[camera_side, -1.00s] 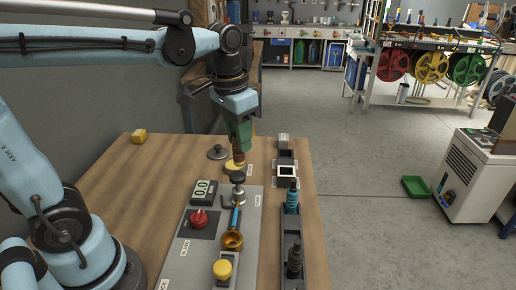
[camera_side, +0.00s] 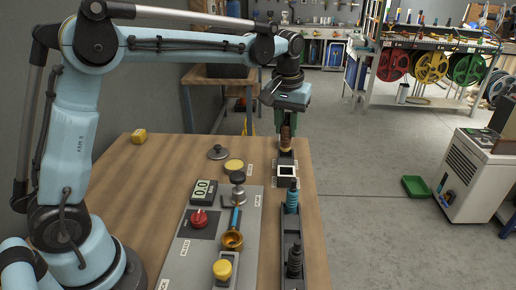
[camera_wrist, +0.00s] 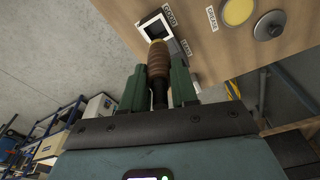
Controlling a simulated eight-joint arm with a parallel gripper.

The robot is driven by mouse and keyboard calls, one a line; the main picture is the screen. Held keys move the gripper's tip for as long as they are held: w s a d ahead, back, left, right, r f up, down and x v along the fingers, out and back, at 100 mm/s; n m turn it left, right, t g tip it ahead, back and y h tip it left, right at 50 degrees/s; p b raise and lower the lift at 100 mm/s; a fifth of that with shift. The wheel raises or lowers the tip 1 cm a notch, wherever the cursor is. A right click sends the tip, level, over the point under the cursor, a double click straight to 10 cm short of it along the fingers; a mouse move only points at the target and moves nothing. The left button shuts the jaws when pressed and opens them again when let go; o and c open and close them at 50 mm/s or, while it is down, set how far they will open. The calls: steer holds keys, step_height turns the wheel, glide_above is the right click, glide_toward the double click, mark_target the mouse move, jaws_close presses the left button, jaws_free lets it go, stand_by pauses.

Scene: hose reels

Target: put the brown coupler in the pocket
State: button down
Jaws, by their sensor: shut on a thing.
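My gripper (camera_side: 286,124) is shut on the brown coupler (camera_side: 286,139), which hangs upright below the fingers. In the wrist view the ribbed coupler (camera_wrist: 158,60) shows between the two green fingers of my gripper (camera_wrist: 160,78). A white-rimmed square pocket (camera_side: 287,178) stands at the right side of the table. In the wrist view this pocket (camera_wrist: 145,27) lies just past the coupler's tip, beside a label that seems to read GOOD. A dark box (camera_side: 287,158) stands behind it, below the coupler and partly hidden. I cannot tell whether the coupler touches it.
A yellow grease disc (camera_side: 234,166) and a grey lid (camera_side: 217,153) lie left of my gripper. A yellow block (camera_side: 138,136) sits at the back left.

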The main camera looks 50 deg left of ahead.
mark_target(288, 159)
steer(key=shift+w+f, duration=0.5)
steer(key=shift+w, duration=0.05)
step_height(288, 159, down, 10)
steer(key=shift+r, duration=0.15)
steer(key=c, duration=0.9)
jaws_free()
steer(key=shift+o, duration=0.2)
